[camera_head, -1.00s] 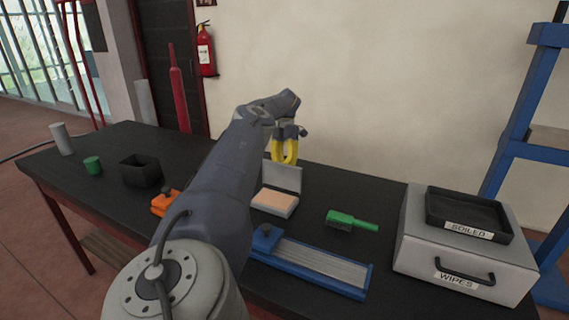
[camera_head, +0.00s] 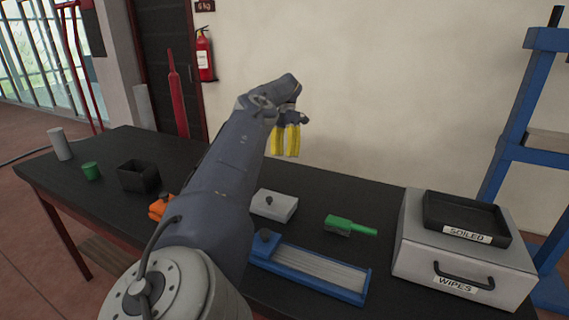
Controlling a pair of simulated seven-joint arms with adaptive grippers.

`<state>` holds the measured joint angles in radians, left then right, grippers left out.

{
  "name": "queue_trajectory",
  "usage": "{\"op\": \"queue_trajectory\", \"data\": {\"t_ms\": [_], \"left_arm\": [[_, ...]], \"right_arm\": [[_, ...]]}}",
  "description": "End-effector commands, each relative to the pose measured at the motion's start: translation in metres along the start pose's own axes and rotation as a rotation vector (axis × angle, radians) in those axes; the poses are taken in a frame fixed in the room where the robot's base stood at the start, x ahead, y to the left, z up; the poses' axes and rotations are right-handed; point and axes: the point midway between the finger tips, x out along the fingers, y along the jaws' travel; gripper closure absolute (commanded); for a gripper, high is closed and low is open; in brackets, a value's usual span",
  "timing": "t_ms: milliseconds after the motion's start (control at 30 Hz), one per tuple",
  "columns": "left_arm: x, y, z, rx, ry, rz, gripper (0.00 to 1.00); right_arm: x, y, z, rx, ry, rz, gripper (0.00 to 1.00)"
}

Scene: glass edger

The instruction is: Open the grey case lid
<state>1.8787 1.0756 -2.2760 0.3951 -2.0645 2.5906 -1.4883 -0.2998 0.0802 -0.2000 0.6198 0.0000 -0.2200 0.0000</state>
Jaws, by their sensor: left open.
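The grey case (camera_head: 281,212) sits on the black table near the middle, and its lid (camera_head: 283,203) is down flat. A small dark knob (camera_head: 269,199) stands on the lid. My left gripper (camera_head: 285,153) is in the air above the case in the head view, with its yellow fingers pointing down. It is open, empty and apart from the lid. My right gripper is not in view.
A blue tray-like fixture (camera_head: 318,279) lies in front of the case, and a green brush (camera_head: 351,226) lies to its right. The grey wipes box (camera_head: 411,246) with the soiled tray (camera_head: 470,205) stands at the right. A black open box (camera_head: 137,177) is at the left.

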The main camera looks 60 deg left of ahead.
Motion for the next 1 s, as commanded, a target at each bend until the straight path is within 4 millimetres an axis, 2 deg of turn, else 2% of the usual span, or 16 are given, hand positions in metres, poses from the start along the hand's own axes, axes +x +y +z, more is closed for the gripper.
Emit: {"op": "queue_trajectory", "data": {"t_ms": [100,333,867,1000], "left_arm": [[-0.012,-0.004,-0.004,-0.002,0.001,0.002,0.56],[-0.024,-0.007,-0.008,0.0,0.0,0.0,0.56],[-0.026,-0.009,-0.009,0.001,0.0,0.0,0.56],[-0.025,-0.019,0.002,0.032,-0.003,0.011,0.56]], "right_arm": [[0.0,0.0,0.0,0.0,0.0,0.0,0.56],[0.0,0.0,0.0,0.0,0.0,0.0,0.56],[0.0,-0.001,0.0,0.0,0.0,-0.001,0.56],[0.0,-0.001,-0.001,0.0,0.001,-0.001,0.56]]}}
